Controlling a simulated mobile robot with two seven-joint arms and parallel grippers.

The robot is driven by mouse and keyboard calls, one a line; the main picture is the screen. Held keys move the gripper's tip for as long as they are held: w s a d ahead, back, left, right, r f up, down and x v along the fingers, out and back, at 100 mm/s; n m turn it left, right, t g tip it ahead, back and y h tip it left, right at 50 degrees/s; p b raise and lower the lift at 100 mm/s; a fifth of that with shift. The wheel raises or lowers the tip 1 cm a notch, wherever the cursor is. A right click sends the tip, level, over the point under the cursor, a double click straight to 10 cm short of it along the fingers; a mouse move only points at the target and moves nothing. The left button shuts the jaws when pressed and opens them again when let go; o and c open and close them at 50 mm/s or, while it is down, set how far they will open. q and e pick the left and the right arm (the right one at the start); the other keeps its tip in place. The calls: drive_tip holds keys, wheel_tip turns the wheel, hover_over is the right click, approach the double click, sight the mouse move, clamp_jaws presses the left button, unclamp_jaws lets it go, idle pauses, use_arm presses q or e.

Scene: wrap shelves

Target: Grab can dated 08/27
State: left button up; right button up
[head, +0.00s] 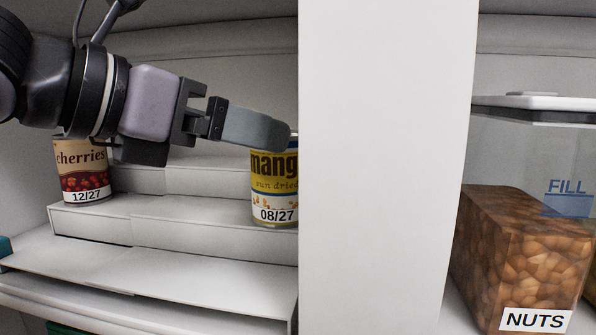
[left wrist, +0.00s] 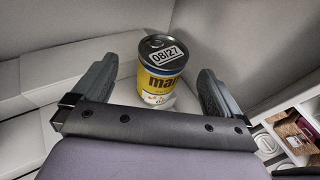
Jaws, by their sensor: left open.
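The yellow mango can (head: 273,190) labelled 08/27 stands upright on a white step at the right end of the stepped shelf, beside the white divider. In the left wrist view the can (left wrist: 160,80) stands between the two spread fingers, ahead of the palm, its lid also marked 08/27. My left gripper (head: 262,128) reaches in from the left, and one finger covers part of the can's top in the head view. The gripper is open and empty; whether a finger touches the can I cannot tell. A cherries can (head: 83,172) dated 12/27 stands on the left. My right gripper is not seen.
A white vertical divider (head: 385,165) rises right of the mango can. Beyond it stands a clear container of nuts (head: 525,240). White stepped risers (head: 190,245) lie below and behind the cans. The step between the cans is bare.

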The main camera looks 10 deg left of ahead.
sight(281, 177)
use_arm(q)
drive_tip(key=p+x, duration=0.1)
drive_tip(key=x, duration=0.5)
drive_tip(key=shift+w+d+f, duration=0.15)
drive_tip(key=shift+d+f, duration=0.05)
drive_tip(key=shift+d, duration=0.2)
drive_tip(key=c, duration=1.2)
drive_tip(key=shift+r, duration=0.15)
drive_tip(key=shift+c, duration=0.2)
